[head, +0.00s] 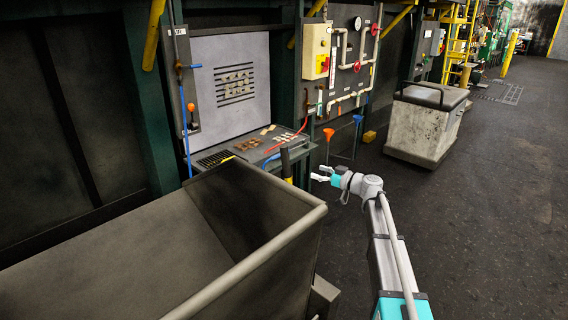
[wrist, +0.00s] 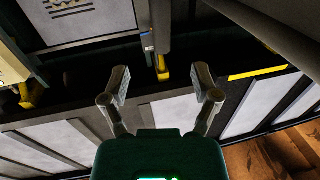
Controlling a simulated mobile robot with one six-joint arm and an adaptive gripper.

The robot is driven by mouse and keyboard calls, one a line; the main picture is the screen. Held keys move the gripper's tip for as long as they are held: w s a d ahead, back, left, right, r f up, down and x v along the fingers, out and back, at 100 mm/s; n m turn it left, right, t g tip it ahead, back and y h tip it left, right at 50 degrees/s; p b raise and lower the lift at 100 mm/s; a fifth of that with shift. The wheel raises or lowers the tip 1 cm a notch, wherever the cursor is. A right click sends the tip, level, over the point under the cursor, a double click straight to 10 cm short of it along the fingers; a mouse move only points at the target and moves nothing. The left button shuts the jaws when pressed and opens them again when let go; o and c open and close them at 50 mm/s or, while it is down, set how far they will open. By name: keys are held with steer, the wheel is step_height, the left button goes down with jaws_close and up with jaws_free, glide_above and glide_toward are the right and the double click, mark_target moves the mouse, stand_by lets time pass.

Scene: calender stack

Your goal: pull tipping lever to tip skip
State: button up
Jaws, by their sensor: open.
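The skip (head: 245,275) is a large grey open bin with a thick rim at the lower left of the head view. It sits level and looks empty. An upright lever with a black grip (head: 285,160) and a yellow lower part stands by its far right corner. My gripper (head: 321,173) is open and empty, a little right of this lever and apart from it. In the wrist view, my open gripper (wrist: 162,84) faces a dark bar with a yellow end (wrist: 162,68), which lies between and beyond the fingers. I cannot tell for sure that this bar is the lever.
A bench (head: 262,148) with small parts stands behind the skip. A panel with pipes and red valves (head: 352,60) is on the wall. A grey cart (head: 425,125) stands farther back. The right floor is clear.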

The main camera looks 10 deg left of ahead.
mark_target(286, 162)
steer(key=x, duration=1.3)
steer(key=shift+w+a, duration=0.1)
steer(key=shift+a, duration=0.2)
